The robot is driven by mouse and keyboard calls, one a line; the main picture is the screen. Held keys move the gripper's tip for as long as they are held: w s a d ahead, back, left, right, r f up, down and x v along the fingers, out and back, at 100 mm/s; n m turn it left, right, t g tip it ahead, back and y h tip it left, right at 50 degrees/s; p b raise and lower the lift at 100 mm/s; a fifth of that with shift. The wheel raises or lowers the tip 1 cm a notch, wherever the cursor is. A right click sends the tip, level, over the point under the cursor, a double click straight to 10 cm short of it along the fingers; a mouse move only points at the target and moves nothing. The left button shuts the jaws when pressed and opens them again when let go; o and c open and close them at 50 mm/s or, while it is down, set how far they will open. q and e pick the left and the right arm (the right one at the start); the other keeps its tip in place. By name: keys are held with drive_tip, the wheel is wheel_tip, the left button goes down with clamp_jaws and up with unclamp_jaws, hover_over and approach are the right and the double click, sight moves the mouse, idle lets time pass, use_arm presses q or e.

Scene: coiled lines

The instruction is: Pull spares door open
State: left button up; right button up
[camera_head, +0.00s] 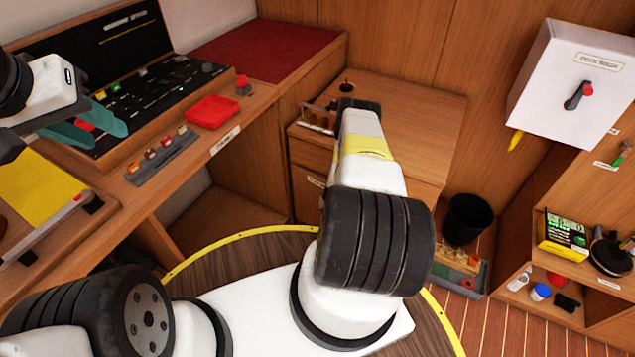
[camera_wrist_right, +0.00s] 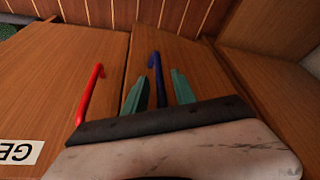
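No label reading "spares" can be made out. In the right wrist view two wooden panels stand side by side, a red bar handle (camera_wrist_right: 90,95) on the left one and a dark blue bar handle (camera_wrist_right: 157,78) on the right one. My right gripper (camera_wrist_right: 159,88) is open, its teal fingers apart to either side of the blue handle. I cannot tell whether they touch it. In the head view the right gripper is hidden beyond my arm. My left gripper (camera_head: 88,130) is open above the desk at the left, with no object clearly held.
A white wall box (camera_head: 560,90) hangs at the right above an open shelf. A black bin (camera_head: 468,220) stands on the floor.

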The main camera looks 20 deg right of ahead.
drive_tip(key=shift+w+f, duration=0.15)
drive_tip(key=shift+f, duration=0.25)
drive_tip(key=shift+c, duration=0.4)
clamp_jaws()
idle(0.8)
